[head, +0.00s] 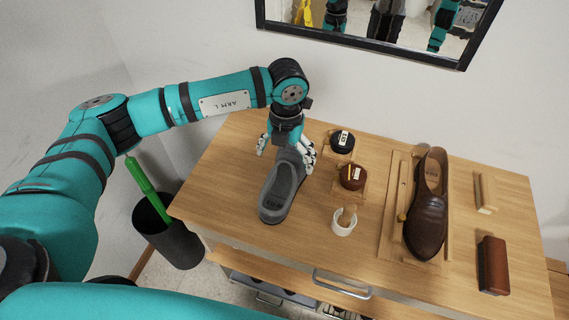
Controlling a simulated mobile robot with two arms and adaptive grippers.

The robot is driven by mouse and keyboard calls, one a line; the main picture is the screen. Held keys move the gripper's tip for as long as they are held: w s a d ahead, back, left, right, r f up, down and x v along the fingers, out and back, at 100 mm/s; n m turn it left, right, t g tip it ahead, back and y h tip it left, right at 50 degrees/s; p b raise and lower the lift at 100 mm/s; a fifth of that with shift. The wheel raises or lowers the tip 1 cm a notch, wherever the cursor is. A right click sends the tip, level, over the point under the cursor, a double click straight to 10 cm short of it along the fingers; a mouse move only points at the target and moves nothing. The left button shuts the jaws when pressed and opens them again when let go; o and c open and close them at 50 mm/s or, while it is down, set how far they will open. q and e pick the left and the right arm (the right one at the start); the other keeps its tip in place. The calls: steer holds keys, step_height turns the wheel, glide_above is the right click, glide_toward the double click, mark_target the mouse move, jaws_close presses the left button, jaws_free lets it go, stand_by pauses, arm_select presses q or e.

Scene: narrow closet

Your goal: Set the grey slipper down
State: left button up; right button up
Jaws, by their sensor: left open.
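The grey slipper (281,193) lies on the wooden table top (350,265), its open heel end toward the front edge. My left gripper (288,150) comes down from above over the slipper's far end. Its fingers are spread, one on each side of the slipper, and it is open. I cannot tell whether a finger touches the slipper. The far end of the slipper is partly hidden by the gripper. My right gripper is not in view.
A black tin (342,141) and a brown tin (352,177) stand right of the slipper. A white cup (344,222), a brown shoe (428,210) on a wooden board, and a brush (493,265) are further right. A mirror (370,32) hangs behind. A dark bin (170,235) stands left.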

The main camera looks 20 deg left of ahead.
mark_target(286, 174)
arm_select(q)
steer(key=shift+d+f, duration=0.1)
steer(key=shift+f, duration=0.5)
steer(key=shift+s+f+p, duration=0.1)
steer(key=shift+f+p, duration=0.2)
steer(key=shift+p, duration=0.1)
step_height(286, 174, down, 4)
steer(key=shift+d+r+p, duration=0.1)
steer(key=shift+r+p, duration=0.05)
steer(key=shift+p, duration=0.75)
steer(key=shift+f, duration=0.5)
steer(key=c, duration=1.3)
steer(key=shift+r, duration=0.15)
